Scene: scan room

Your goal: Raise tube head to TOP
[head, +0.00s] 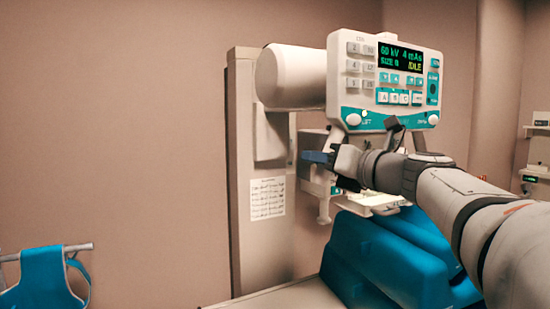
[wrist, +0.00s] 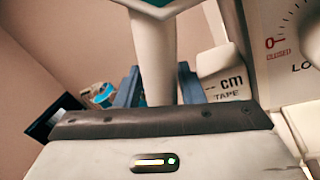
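The tube head (head: 290,76) is a white cylinder with a control panel (head: 385,85) on its right end, beside a tall column. The panel's screen reads 60 kV, 4 mAs, IDLE. My gripper (head: 318,157) is below the panel's left side, at a white handle bar (head: 324,208) under the tube head. In the wrist view, my gripper's blue fingers (wrist: 155,90) stand on both sides of a white post (wrist: 154,50). The post fits closely between them. I cannot tell whether they press on it. My arm hides part of the area below the panel.
The grey column (head: 243,190) with a paper chart (head: 267,198) stands left of the tube head. Blue cushions (head: 365,255) lie on a table below my arm. A blue apron (head: 42,280) hangs at lower left. A tape label (wrist: 225,88) and dial (wrist: 285,42) are close to my gripper.

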